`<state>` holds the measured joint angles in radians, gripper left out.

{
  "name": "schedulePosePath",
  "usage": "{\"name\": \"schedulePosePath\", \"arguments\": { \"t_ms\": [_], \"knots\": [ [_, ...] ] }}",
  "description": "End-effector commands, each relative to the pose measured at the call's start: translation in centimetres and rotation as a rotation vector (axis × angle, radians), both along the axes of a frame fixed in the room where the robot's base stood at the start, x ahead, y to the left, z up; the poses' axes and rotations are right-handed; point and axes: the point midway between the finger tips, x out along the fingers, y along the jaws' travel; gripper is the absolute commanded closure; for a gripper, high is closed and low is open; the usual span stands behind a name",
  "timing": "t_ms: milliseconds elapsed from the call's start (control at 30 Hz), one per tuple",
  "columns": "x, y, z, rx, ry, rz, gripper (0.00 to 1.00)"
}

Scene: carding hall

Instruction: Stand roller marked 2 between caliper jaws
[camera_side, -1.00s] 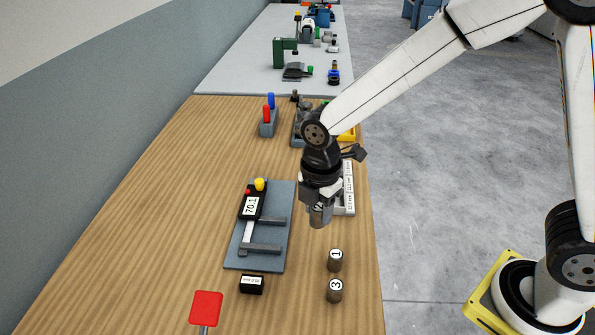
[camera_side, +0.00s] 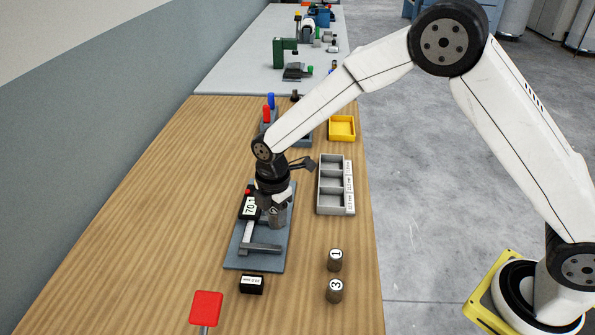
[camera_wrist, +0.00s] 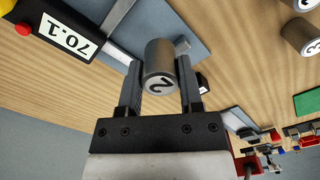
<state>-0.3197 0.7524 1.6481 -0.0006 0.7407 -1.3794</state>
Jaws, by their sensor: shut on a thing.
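My gripper (camera_side: 274,208) is shut on the grey roller marked 2 (camera_wrist: 160,62), which sits between the two fingers with its numbered end facing the wrist camera. In the side view this roller (camera_side: 278,218) hangs roughly upright over the caliper's plate. The caliper (camera_side: 262,249) lies on a blue-grey plate (camera_side: 238,262), and its display (camera_side: 249,207) reads 70.1. The near jaw shows clearly; the far jaw is mostly hidden behind my gripper and the roller. I cannot tell whether the roller touches the plate.
Rollers marked 1 (camera_side: 335,260) and 3 (camera_side: 335,291) stand to the right. A grey sorting tray (camera_side: 321,208) and a yellow tray (camera_side: 342,128) lie farther back. A small black block (camera_side: 251,284) and red paddle (camera_side: 206,307) are in front. The left table is clear.

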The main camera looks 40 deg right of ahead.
Motion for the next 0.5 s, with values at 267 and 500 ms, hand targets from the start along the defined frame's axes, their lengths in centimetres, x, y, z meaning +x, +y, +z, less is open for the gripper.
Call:
{"name": "schedulePosePath", "arguments": {
  "t_ms": [267, 500],
  "knots": [
    [1.1, 0.3, -1.2, 0.0, -0.001, 0.0, 1.0],
    [1.2, 0.3, -1.5, 0.0, -0.001, 0.0, 1.0]
  ]
}}
